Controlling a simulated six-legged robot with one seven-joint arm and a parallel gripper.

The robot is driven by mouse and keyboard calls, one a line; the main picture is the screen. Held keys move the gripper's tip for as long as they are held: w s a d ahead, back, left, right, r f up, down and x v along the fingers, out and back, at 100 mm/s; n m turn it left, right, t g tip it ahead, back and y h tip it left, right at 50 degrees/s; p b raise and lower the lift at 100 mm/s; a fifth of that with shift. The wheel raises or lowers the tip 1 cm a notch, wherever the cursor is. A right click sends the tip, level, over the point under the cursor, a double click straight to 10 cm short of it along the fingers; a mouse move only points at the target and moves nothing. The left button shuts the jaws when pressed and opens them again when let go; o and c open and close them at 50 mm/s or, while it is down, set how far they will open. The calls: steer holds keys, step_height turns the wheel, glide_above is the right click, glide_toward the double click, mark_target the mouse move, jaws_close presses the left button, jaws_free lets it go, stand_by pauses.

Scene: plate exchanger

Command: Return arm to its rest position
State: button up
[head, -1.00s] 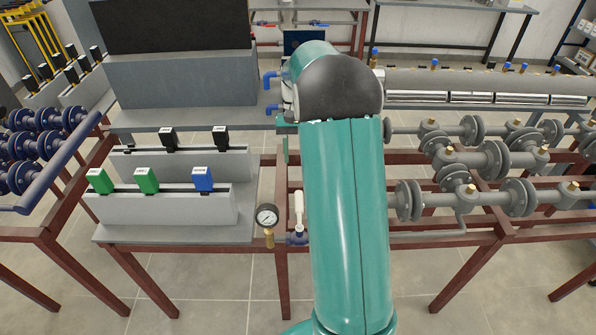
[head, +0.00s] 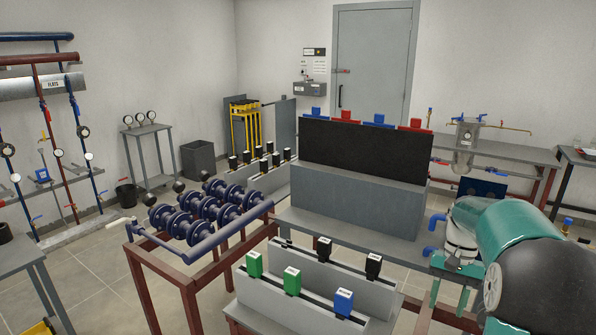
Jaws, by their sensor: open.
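My teal arm with its dark rounded joint fills the lower right of the head view. A narrower teal and white part of it reaches left beside the grey bench. My gripper does not show; the arm's far end is hidden or out of the picture.
A grey block with a black panel (head: 365,151) stands on a bench left of my arm. In front are grey racks with green handles (head: 291,281), a blue handle (head: 343,301) and black handles. Blue flanged pipes (head: 180,225) lie on a red frame. Tiled floor is open at left.

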steer(key=s+a+r+n+t+h, duration=0.1)
steer(key=s+a+r+n+t, duration=0.1)
steer(key=s+a+r, duration=0.35)
steer(key=s+a+r+n+t, duration=0.1)
steer(key=s+a+n+t, duration=0.1)
steer(key=s+a, duration=0.5)
steer(key=s+a+r+n+t, duration=0.1)
steer(key=s+a+n+t, duration=0.1)
steer(key=s+a+t, duration=0.2)
steer(key=s+a, duration=0.3)
steer(key=a, duration=0.1)
steer(key=shift+s+r+h, duration=0.25)
steer(key=shift+s+h, duration=0.15)
